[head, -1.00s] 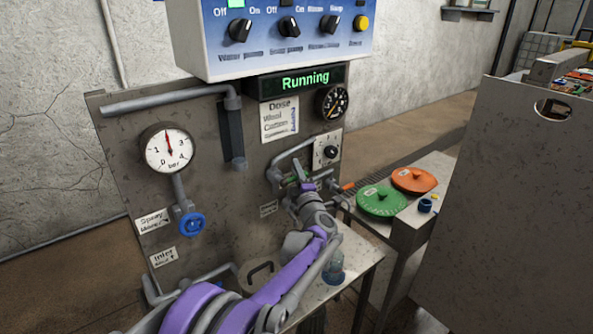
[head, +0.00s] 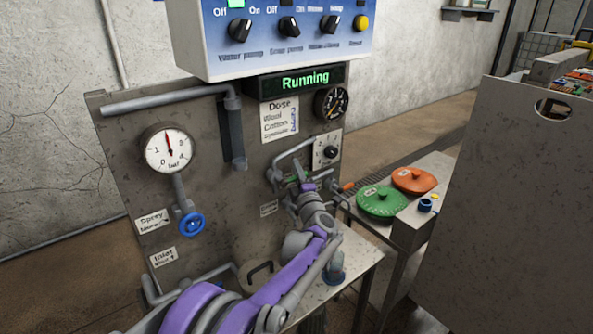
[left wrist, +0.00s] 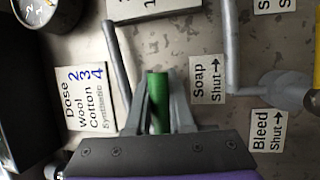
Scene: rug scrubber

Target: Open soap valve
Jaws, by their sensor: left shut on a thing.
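My left gripper (head: 304,184) is at the pipework on the grey panel (head: 118,128). In the left wrist view its two fingers (left wrist: 158,84) are shut on a green valve handle (left wrist: 159,112), one finger on each side. A label reading "Soap Shut" with an arrow (left wrist: 207,80) is just right of the handle. In the head view the fingers and wrist hide most of the handle. My right gripper is not in view.
A "Bleed Shut" label (left wrist: 268,130) and a grey pipe (left wrist: 232,60) lie to the right in the wrist view. The control box (head: 285,60) shows "Running" above the panel. Green (head: 381,201) and orange (head: 414,180) lids lie on the side bench.

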